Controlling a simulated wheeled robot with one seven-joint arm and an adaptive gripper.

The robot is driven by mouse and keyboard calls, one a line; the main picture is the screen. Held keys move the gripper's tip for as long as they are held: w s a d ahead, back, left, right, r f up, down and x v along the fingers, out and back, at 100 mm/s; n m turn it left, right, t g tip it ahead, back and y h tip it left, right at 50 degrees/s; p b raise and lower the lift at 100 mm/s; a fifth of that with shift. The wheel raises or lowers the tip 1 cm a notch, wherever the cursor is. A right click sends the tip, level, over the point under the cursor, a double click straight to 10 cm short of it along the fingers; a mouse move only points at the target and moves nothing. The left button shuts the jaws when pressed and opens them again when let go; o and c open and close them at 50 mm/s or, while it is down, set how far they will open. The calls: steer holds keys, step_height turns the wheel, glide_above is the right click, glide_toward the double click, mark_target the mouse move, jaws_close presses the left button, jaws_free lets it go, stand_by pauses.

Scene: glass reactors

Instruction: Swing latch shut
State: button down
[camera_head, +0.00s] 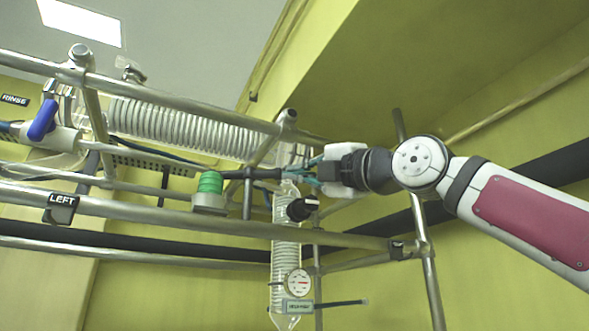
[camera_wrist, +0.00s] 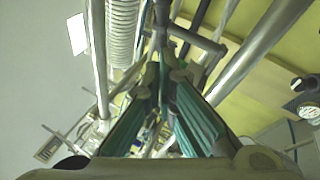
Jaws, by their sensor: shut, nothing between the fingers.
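My gripper (camera_head: 292,172) is at the centre right of the head view, pointing left among the metal rails. Its teal fingers also show in the wrist view (camera_wrist: 160,68), where they converge toward their tips and hold nothing. A dark bar with a sleeve-like end (camera_head: 262,173) lies just left of the fingertips in the head view. A dark bar with a crosspiece (camera_wrist: 197,38) shows just beyond the tips in the wrist view. I cannot tell whether this is the latch, or whether the fingers touch it. No part is clearly recognisable as a latch.
Metal rails (camera_head: 180,211) cross in front of and above my gripper. A coiled glass condenser (camera_head: 185,130) lies behind them. A vertical glass column (camera_head: 286,255) with a gauge (camera_head: 298,282) hangs below.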

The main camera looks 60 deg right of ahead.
mark_target(276, 172)
steer(key=p+x, duration=0.1)
steer(key=x, duration=0.2)
steer(key=d+p+x, duration=0.1)
steer(key=x, duration=0.2)
steer(key=r+p+x, duration=0.1)
steer(key=x, duration=0.2)
steer(key=shift+s+d, duration=0.15)
steer(key=shift+d, duration=0.25)
steer(key=shift+w+d+r, duration=0.15)
steer(key=shift+w+d, duration=0.2)
steer(key=shift+d, duration=0.05)
steer(key=shift+w+d, duration=0.1)
steer(key=shift+d, duration=0.1)
